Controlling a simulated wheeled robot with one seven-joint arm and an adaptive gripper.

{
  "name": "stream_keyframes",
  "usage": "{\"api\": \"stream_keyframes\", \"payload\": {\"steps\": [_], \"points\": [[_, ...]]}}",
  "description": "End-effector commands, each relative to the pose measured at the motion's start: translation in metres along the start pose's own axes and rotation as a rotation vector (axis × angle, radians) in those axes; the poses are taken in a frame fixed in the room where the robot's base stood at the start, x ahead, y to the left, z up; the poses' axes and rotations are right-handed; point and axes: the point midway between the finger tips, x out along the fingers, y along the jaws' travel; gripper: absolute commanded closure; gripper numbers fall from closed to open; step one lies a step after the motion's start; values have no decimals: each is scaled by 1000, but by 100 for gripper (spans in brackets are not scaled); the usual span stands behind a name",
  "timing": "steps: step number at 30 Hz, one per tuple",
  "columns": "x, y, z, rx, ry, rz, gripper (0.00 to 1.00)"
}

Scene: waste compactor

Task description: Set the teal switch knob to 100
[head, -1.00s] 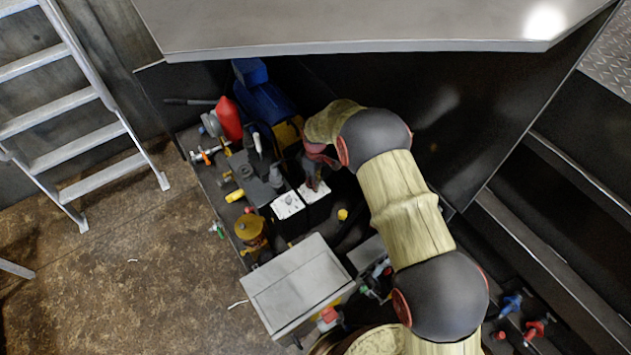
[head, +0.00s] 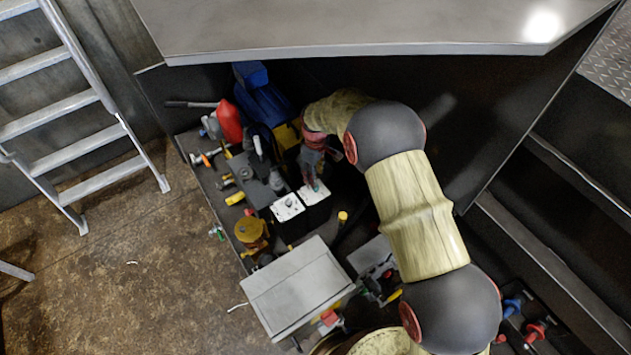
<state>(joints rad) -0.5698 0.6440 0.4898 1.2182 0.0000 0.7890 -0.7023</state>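Two dark boxes with white top faces stand side by side in the middle of the equipment. A small teal spot, probably the teal switch knob (head: 316,185), shows on the right white face (head: 321,195). My gripper (head: 313,177) comes down from above right, with its fingers at or just over this spot. Whether the fingers touch the knob, and how far apart they are, is too small to tell. The knob's pointer and any number markings cannot be read. The left white face (head: 288,207) is clear of the gripper.
A grey metal box (head: 297,285) stands in front, and a yellow-brown round part (head: 250,229) to the left. A red canister (head: 229,120) and blue equipment (head: 262,100) stand behind. A large metal panel (head: 350,28) overhangs the back. Open floor and a ladder (head: 75,115) lie left.

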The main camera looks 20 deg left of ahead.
Motion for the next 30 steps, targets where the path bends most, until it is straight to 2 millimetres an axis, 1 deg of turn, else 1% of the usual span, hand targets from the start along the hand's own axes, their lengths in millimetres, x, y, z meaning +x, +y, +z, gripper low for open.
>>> {"api": "stream_keyframes", "payload": {"steps": [1, 3, 6, 10, 15, 30], "points": [[-12, 1, -1, 0, 2, 2, 61], [-25, 1, -1, 0, 3, 2, 61], [-40, 0, -1, 0, 1, 1, 61], [-52, 0, 0, 0, 0, 0, 61], [-58, 0, 0, 0, 0, 0, 61], [-58, 0, 0, 0, 0, 0, 61]]}}
